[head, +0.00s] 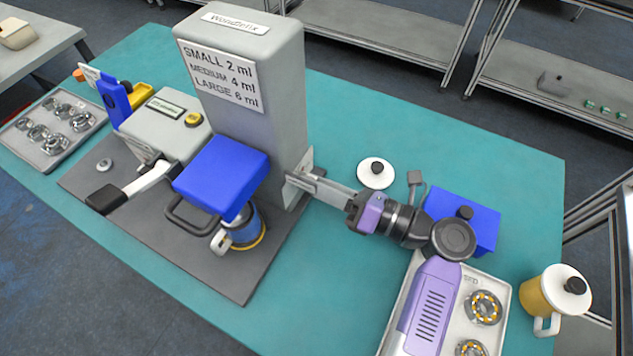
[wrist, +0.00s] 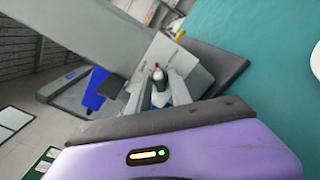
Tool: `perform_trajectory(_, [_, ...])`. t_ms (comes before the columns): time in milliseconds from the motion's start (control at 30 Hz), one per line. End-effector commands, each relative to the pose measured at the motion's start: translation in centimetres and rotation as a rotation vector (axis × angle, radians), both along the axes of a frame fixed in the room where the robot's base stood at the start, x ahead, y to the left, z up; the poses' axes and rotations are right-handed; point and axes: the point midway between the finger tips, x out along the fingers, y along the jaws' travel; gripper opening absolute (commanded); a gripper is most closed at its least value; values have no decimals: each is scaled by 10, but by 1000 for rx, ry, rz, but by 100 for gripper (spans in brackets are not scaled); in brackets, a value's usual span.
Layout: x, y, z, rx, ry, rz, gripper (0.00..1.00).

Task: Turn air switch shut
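The air switch (wrist: 158,78) shows in the wrist view as a small pale part with a dark and red tip, between my two fingers. In the head view it is hidden at the right side of the tall grey dispenser (head: 262,85). My gripper (wrist: 158,97) has its fingers apart, one on each side of the switch. Whether they touch it cannot be made out. In the head view my gripper (head: 303,183) reaches from the right to the lower right side of the dispenser.
A blue block (head: 222,175) projects from the dispenser over a blue cup-like part (head: 243,225). A yellow mug (head: 535,297) stands at right.

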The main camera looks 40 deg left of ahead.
Motion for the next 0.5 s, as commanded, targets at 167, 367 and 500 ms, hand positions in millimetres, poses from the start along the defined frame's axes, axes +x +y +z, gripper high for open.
perform_trajectory(167, [0, 0, 0, -1, 0, -1, 0])
perform_trajectory(367, [1, -1, 0, 3, -17, -1, 0])
perform_trajectory(500, [0, -1, 1, 13, -65, -1, 0])
